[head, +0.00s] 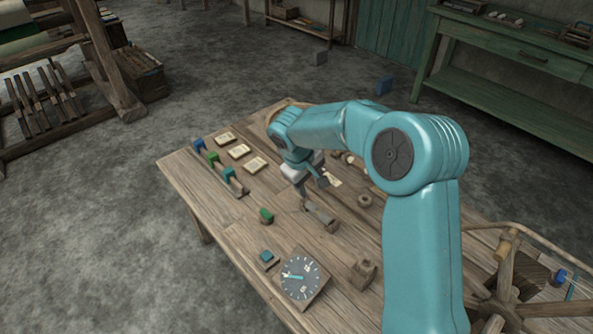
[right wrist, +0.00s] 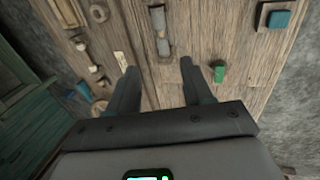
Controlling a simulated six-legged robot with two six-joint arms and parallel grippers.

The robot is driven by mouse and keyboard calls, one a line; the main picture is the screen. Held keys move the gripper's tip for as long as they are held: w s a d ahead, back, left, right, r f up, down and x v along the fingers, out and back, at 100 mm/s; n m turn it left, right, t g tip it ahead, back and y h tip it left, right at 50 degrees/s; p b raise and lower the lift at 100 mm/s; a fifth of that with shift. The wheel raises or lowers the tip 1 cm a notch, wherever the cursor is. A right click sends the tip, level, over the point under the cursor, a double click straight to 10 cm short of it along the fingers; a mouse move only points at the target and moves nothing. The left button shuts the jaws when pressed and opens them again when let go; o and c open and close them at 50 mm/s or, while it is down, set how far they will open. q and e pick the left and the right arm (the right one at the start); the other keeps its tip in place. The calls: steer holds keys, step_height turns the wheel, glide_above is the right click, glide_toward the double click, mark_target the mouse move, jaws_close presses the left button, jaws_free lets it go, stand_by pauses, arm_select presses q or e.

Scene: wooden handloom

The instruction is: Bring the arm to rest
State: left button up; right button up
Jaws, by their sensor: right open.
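My right gripper (head: 312,187) hangs over the middle of the wooden table (head: 235,240), with the teal arm reaching in from the lower right. In the right wrist view the two dark fingers of this gripper (right wrist: 157,72) stand apart with nothing between them. A grey-brown wooden piece with a slot (head: 320,216) lies on the table near the fingers; it also shows beyond the fingertips in the right wrist view (right wrist: 161,32). My left gripper is not in view.
A green block (head: 266,215), a teal block (head: 267,259) and a dial with a blue hand (head: 301,279) lie on the table. A wooden wheel (head: 510,290) stands at the lower right.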

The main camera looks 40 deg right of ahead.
steer(key=s+a+f+y+p, duration=0.3)
steer(key=a+f, duration=0.2)
steer(key=a, duration=0.3)
steer(key=s+a+f+y+p, duration=0.25)
steer(key=a+f, duration=0.25)
steer(key=a, duration=0.3)
steer(key=s+a+f+m+y+p, duration=0.1)
steer(key=s+a+p, duration=0.2)
steer(key=s+a, duration=0.2)
steer(key=s+a+f+m+y+p, duration=0.1)
steer(key=s+a+m+p, duration=0.1)
steer(key=s, duration=0.8)
steer(key=a+p, duration=0.1)
steer(key=a, duration=0.1)
steer(key=shift+s+a+f, duration=0.15)
steer(key=shift+s+a, duration=0.25)
